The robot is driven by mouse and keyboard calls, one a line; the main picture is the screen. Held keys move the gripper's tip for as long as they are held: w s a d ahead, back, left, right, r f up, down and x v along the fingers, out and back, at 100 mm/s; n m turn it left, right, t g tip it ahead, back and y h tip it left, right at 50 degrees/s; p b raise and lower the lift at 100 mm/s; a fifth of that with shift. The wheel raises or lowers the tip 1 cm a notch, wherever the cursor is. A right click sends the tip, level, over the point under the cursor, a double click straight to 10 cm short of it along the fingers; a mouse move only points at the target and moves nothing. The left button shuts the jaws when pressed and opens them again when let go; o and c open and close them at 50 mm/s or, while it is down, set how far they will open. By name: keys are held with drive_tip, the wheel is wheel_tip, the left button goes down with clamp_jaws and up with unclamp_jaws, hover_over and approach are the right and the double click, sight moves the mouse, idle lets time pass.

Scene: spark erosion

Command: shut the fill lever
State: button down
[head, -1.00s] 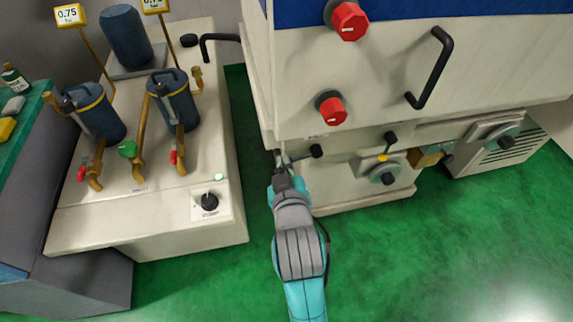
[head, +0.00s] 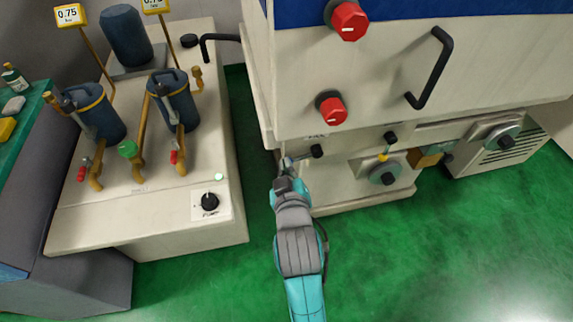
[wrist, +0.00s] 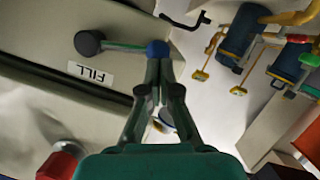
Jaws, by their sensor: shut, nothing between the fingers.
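The fill lever shows in the wrist view as a thin green bar (wrist: 125,46) running from a round dark hub (wrist: 88,42) to a blue ball end (wrist: 157,48). A white FILL label (wrist: 91,73) lies beside it, upside down in this view. My gripper (wrist: 158,62) is shut, with its fingertips at the blue ball; I cannot tell whether they touch it. In the head view the lever's dark hub (head: 317,151) is on the machine's lower front, and my gripper (head: 285,166) is just left of it, covering part of the lever.
Another lever with a yellow end (head: 383,156) and a round dial (head: 384,172) sit to the right. Red knobs (head: 331,108) and a black handle (head: 432,68) stick out above. A pump bench (head: 140,215) stands left, across a narrow green floor gap (head: 255,190).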

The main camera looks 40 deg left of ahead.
drive_tip(key=shift+f+n, duration=0.4)
drive_tip(key=w+d+f+n+t, duration=0.3)
drive_tip(key=f+n, duration=0.4)
drive_tip(key=n, duration=0.3)
drive_tip(key=shift+w+d+f+n+t, duration=0.3)
drive_tip(key=shift+w+d+n+t, duration=0.1)
drive_tip(key=shift+w+t, duration=0.4)
drive_tip(key=shift+f, duration=0.1)
idle(0.5)
drive_tip(key=shift+s, duration=0.1)
